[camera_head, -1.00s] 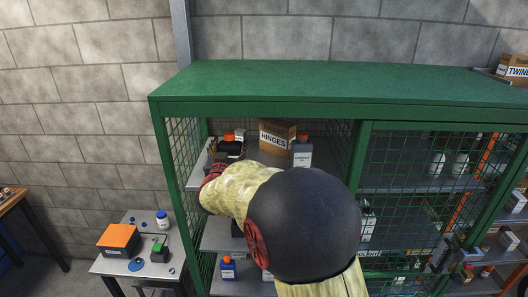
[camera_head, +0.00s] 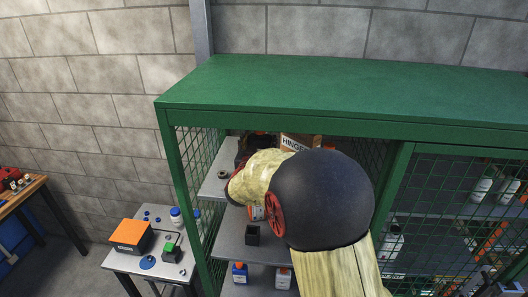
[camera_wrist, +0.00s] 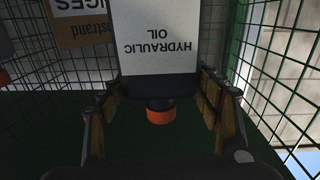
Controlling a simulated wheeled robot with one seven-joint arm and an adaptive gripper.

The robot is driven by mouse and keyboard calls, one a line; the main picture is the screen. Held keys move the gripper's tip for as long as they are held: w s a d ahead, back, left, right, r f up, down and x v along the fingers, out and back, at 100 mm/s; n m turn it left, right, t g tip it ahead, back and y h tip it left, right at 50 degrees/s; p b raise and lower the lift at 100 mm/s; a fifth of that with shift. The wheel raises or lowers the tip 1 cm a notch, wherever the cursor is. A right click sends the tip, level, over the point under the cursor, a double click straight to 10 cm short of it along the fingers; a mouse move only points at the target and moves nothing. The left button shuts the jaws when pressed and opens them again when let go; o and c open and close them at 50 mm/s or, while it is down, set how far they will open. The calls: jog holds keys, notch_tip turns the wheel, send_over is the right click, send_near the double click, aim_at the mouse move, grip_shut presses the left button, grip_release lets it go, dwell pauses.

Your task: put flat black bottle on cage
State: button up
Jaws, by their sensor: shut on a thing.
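The flat black bottle (camera_wrist: 160,88) fills the upper middle of the wrist view. It has a white label reading HYDRAULIC OIL and an orange cap; its label and the box lettering appear upside down there. My gripper (camera_wrist: 162,100) is shut on it, one finger on each side. The green cage (camera_head: 330,98) is a mesh cabinet with a flat, clear top. My forearm reaches into its open left bay, below the roof. In the head view my arm hides the gripper and most of what is around it.
A HINGES box (camera_head: 296,143) stands on the upper shelf, partly hidden by my arm. A small dark ring (camera_head: 222,175) lies on that shelf. A dark open box (camera_head: 252,234) and blue bottle (camera_head: 239,272) stand lower. Mesh walls the bay. A side table (camera_head: 165,262) stands left.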

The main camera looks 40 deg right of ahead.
jog(key=shift+w+d+f, duration=0.1)
jog(key=shift+d+f, duration=0.1)
jog(key=shift+f, duration=0.35)
jog(key=shift+f+p, duration=0.35)
jog(key=shift+f, duration=1.45)
jog(key=shift+a, duration=0.1)
jog(key=o, duration=2)
jog(key=shift+f, duration=0.15)
jog(key=shift+o, duration=0.4)
